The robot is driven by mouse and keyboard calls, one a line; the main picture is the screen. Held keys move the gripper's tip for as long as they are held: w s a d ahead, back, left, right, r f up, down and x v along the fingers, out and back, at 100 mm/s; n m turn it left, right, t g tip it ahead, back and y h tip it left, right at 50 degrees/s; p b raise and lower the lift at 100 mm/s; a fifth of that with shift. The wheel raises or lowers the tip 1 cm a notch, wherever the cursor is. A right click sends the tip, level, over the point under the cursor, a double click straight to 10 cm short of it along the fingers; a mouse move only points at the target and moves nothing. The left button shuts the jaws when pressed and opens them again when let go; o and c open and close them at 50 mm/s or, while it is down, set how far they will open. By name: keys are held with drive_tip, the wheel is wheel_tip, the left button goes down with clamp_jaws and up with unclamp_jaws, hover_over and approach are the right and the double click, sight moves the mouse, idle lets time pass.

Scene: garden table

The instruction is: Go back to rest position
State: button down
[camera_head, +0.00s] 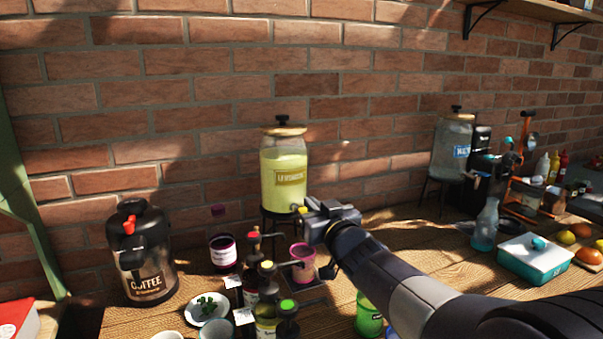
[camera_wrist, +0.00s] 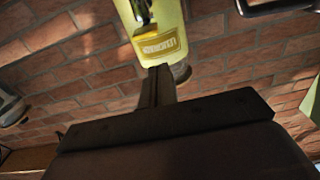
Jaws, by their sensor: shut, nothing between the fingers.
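My gripper (camera_head: 304,207) is at the front of the lemonade dispenser, its tip close to the dispenser's tap, and my arm reaches in from the lower right. The lemonade dispenser (camera_head: 284,181) is a glass jar of yellow drink with a wooden lid, on a dark stand against the brick wall. In the wrist view my gripper's fingers (camera_wrist: 158,82) are together with nothing between them, and the dispenser (camera_wrist: 157,28) shows beyond them. I cannot tell whether the fingertips touch the tap. A pink cup (camera_head: 303,264) stands below my gripper.
A coffee urn (camera_head: 142,255) stands at the left. Several bottles (camera_head: 266,292) crowd the front middle. A green glass (camera_head: 368,316) stands below my arm. A water dispenser (camera_head: 453,147), a blue bottle (camera_head: 485,226) and a teal-white box (camera_head: 533,259) are at the right. Space above the table is clear.

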drive_tip(key=shift+w+a+r+g+h+p, duration=0.2)
drive_tip(key=shift+r+g+p, duration=0.3)
drive_tip(key=shift+p, duration=1.15)
drive_tip(key=shift+w+r+g+h+p, duration=0.1)
drive_tip(key=shift+w+r+g+p, duration=0.3)
drive_tip(key=shift+p, duration=1.25)
drive_tip(key=r+g+p, duration=0.1)
drive_tip(key=p, duration=0.4)
drive_tip(key=shift+w+h, duration=0.15)
drive_tip(key=shift+h, duration=0.15)
drive_tip(key=shift+r+p, duration=0.15)
drive_tip(key=shift+p, duration=0.25)
drive_tip(key=shift+v, duration=1.65)
